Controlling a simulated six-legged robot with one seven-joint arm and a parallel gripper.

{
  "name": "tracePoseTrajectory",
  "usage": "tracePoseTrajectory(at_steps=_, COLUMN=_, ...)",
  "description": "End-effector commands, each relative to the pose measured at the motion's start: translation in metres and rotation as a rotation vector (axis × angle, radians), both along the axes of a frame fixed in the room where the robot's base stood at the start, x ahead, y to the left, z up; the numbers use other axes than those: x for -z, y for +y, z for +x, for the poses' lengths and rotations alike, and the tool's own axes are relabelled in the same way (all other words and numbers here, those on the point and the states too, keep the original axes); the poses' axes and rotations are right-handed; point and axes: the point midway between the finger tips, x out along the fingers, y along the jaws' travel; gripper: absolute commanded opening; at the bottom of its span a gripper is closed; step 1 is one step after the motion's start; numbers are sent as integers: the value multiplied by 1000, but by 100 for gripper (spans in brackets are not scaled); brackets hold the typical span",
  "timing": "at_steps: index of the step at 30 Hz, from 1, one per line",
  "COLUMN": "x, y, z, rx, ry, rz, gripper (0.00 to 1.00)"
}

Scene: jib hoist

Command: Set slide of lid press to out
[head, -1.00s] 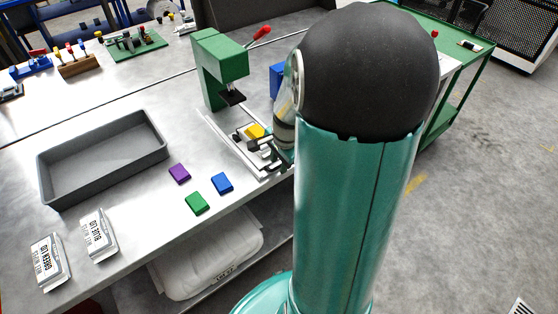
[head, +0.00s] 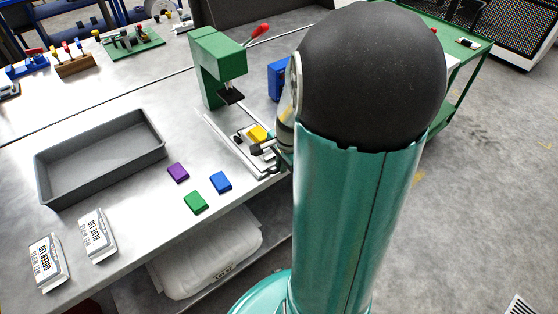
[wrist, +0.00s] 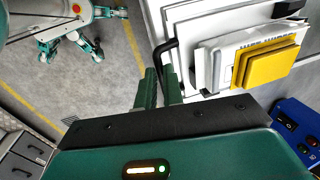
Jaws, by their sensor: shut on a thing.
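The green lid press (head: 216,68) stands on the bench with its red lever (head: 257,33) raised. Its slide (head: 232,137) runs on pale rails from under the press head toward the bench's front edge. A yellow lid (head: 257,133) sits on the slide, forward of the press head. In the wrist view the yellow lid (wrist: 268,62) lies on a white labelled box (wrist: 212,62). My gripper (wrist: 159,88) is shut on the black slide handle (wrist: 161,54), beside the box. In the head view my arm partly hides the gripper and the slide's front end.
Purple (head: 178,172), blue (head: 220,182) and green (head: 195,202) lids lie loose on the bench. A grey tray (head: 101,158) and two labelled boxes (head: 47,262) (head: 97,234) are at left. A blue control box (head: 278,80) stands right of the press.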

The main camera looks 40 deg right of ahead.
Motion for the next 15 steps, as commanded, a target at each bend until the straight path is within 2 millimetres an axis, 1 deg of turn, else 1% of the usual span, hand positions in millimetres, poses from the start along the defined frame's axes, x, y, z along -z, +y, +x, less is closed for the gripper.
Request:
tracePoseTrajectory(at_steps=1, x=1, y=0, z=-3, rx=2, ry=7, rz=4, gripper=0)
tracePoseTrajectory(at_steps=4, x=1, y=0, z=-4, rx=2, ry=9, rz=5, gripper=0)
tracePoseTrajectory(at_steps=5, x=1, y=0, z=-4, rx=2, ry=10, rz=5, gripper=11)
tracePoseTrajectory(at_steps=6, x=1, y=0, z=-4, rx=2, ry=10, rz=4, gripper=19)
tracePoseTrajectory(at_steps=8, x=1, y=0, z=-4, rx=2, ry=9, rz=4, gripper=30)
tracePoseTrajectory(at_steps=15, x=1, y=0, z=-2, rx=3, ry=6, rz=3, gripper=31)
